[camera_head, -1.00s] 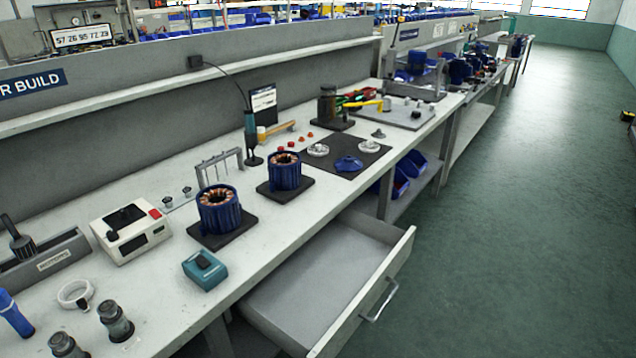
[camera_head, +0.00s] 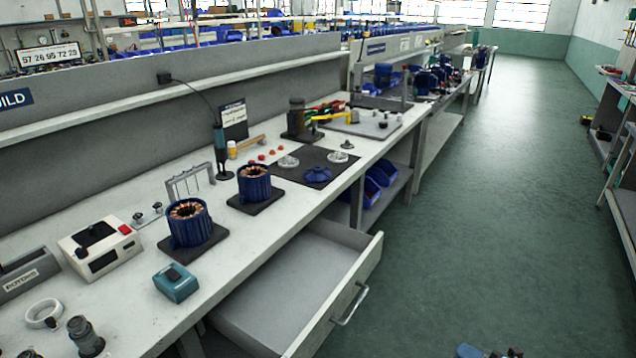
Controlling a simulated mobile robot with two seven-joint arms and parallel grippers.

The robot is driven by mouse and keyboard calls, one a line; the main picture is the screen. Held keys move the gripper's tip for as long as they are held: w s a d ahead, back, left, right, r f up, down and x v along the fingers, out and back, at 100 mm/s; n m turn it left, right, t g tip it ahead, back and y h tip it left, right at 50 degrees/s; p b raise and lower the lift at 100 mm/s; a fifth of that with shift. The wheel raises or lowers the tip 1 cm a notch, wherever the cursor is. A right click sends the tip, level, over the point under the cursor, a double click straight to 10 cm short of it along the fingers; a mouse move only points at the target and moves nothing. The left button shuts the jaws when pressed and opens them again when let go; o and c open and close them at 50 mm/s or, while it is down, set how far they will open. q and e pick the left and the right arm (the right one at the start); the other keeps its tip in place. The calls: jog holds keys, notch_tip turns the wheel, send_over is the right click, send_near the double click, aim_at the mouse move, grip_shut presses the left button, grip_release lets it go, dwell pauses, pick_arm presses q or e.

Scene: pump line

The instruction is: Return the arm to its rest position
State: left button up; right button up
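Neither of my grippers can be made out in the head view. A small blue and dark shape (camera_head: 482,351) shows at the bottom edge, cut off by the frame. I cannot tell whether it is part of me. The workbench (camera_head: 130,325) runs from the lower left to the far right. Its drawer (camera_head: 270,290) is pulled open and looks empty.
Two blue motor stators (camera_head: 188,223) (camera_head: 254,184) stand on dark pads. A teal box (camera_head: 176,283) and a white tester (camera_head: 99,248) are nearby. The open drawer juts into the aisle. The green floor (camera_head: 480,220) is mostly clear, with shelving (camera_head: 622,190) at right.

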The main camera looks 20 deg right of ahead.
jog(key=s+a+f+m+g+h, duration=0.1)
jog(key=s+a+m+g+h, duration=0.2)
jog(key=a+m, duration=0.55)
jog(key=s+a+f+m+g+h, duration=0.1)
jog(key=s+a+m+g, duration=0.35)
jog(key=a+m, duration=0.35)
jog(key=w+a+r+m+t, duration=0.2)
jog(key=a+m, duration=0.2)
jog(key=a, duration=0.7)
pick_arm(q)
notch_tip(320, 180, up, 16)
jog(key=s+a+p, duration=0.1)
jog(key=p, duration=2.2)
jog(key=shift+s+a+r+y+p, duration=0.15)
jog(key=shift+s+a+y+p, duration=0.15)
jog(key=shift+a+p, duration=0.1)
pick_arm(e)
notch_tip(320, 180, up, 16)
jog(key=s+d, duration=0.1)
jog(key=shift+s+d+r, duration=0.15)
jog(key=shift+s+d, duration=0.05)
jog(key=shift+s, duration=0.15)
